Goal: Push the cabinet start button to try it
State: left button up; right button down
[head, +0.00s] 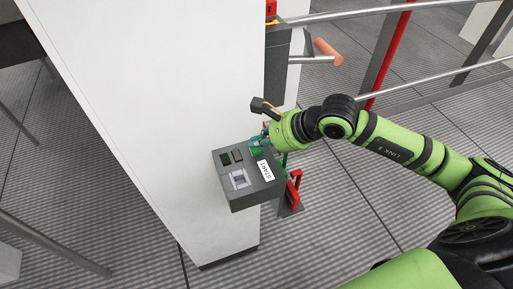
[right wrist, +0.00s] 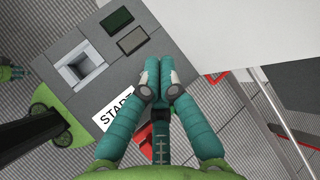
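The cabinet is a tall white column (head: 165,130) with a grey control box (head: 258,196) on its side. The box carries a white START label (head: 265,170) and a green round button (head: 256,150) beside it. My right gripper (head: 263,138) is at that button, its fingertips over or against it; contact cannot be told. In the right wrist view the right gripper's teal fingers (right wrist: 157,75) are drawn together, holding nothing visible, beside the START label (right wrist: 115,107). They hide the button there. What looks like my left gripper (right wrist: 14,73) shows small at the left edge.
The box top also has a dark green panel (right wrist: 117,20), a grey panel (right wrist: 133,40) and a square recess (right wrist: 80,66). Metal rails (head: 335,14) and an orange-ended handle (head: 325,50) stand behind my right arm. A red part (head: 294,188) sits below the box.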

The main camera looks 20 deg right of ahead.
aim_at(259, 149)
jog(key=shift+f+b, duration=0.45)
jog(key=shift+b, duration=0.25)
dwell(0.6)
jog(key=shift+r, duration=0.15)
dwell(0.3)
jog(key=shift+r, duration=0.75)
jog(key=shift+p, duration=0.3)
jog(key=shift+r+p, duration=1.1)
jog(key=shift+r, duration=1.4)
